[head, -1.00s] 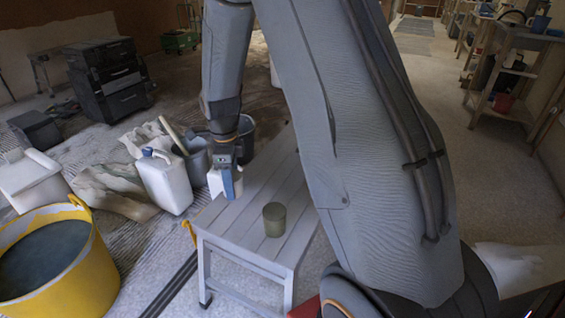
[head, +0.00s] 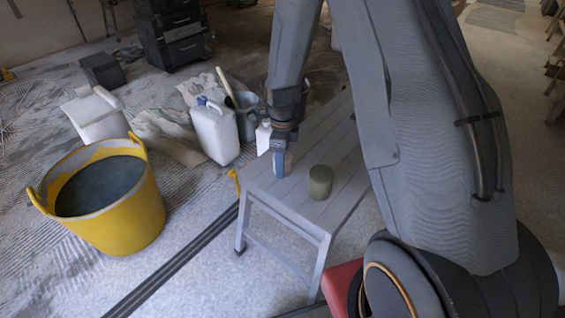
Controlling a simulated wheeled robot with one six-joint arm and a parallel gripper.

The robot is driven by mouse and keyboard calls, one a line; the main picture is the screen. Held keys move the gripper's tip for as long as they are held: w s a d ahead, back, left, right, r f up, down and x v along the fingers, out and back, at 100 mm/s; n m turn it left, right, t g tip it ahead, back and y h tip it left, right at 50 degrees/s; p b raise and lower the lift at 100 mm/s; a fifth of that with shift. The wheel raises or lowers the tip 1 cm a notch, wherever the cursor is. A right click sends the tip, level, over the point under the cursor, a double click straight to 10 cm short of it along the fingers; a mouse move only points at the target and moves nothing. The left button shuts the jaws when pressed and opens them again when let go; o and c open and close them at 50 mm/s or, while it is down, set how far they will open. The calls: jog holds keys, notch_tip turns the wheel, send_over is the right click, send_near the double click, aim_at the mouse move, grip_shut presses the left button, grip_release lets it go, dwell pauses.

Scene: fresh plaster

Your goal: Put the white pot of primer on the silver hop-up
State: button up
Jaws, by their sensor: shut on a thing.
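The silver hop-up (head: 345,140) is a grey slatted bench on legs, partly hidden behind my arm. My gripper (head: 279,163) points down at its left side, with a blue finger showing. It is shut on the white pot of primer (head: 263,138), which shows only in part, just left of and behind the gripper. The pot is at the hop-up's left edge; I cannot tell whether it touches the top. A green-grey pot (head: 320,182) stands upright on the hop-up's near end, right of my gripper.
A yellow tub (head: 138,220) of dark liquid stands at the left. A white jerrycan (head: 214,133), a grey bucket (head: 246,112), a crumpled sack (head: 166,135) and another white container (head: 96,115) stand behind. Black cases (head: 174,35) are at the back.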

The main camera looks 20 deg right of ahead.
jog(key=shift+f, duration=0.1)
jog(key=o, duration=1.1)
